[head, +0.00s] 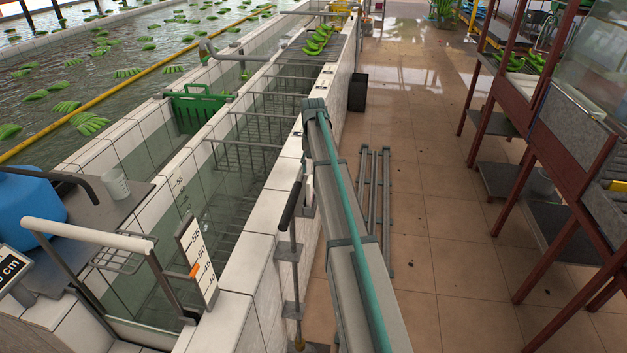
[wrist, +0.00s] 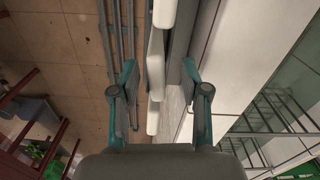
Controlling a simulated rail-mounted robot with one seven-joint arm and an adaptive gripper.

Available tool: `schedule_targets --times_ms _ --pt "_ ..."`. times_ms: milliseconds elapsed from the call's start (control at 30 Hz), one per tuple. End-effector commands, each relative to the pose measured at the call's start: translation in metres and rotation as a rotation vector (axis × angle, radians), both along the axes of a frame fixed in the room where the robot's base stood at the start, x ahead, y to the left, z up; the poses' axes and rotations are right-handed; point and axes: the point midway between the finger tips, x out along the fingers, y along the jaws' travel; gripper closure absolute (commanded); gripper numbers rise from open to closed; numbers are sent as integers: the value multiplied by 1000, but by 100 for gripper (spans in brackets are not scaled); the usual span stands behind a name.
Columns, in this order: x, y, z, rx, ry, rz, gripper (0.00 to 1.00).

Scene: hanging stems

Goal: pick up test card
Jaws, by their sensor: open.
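In the wrist view my gripper (wrist: 160,78) is open, with one teal-jointed finger on each side. Narrow white pieces (wrist: 155,65) lie in line between and beyond the fingers, seen nearly edge-on; one of them may be the test card, but I see no print on them. I cannot tell how far they are from the fingers, and neither finger visibly grips one. In the head view a small white piece (head: 309,183) shows beside my arm at the tank wall's outer side.
The white tiled tank wall (head: 262,240) runs along the left of my arm. A dark-handled rod (head: 291,205) stands against it. Grey pipes (head: 374,210) lie on the tiled floor to the right. A red-framed bench (head: 535,135) stands farther right. Open floor (head: 440,230) lies between.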

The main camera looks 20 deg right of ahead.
Motion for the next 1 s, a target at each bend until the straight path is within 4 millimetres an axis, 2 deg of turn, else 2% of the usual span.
schedule_targets --times_ms 167,500,733,767,1000 --pt "-1 -1 -9 1 2 0 54" --pt "-1 -3 -48 0 1 1 54" --pt "0 -3 -52 0 0 0 54" --pt "0 -3 -52 0 0 0 56" --pt "0 -3 -52 0 0 0 96"
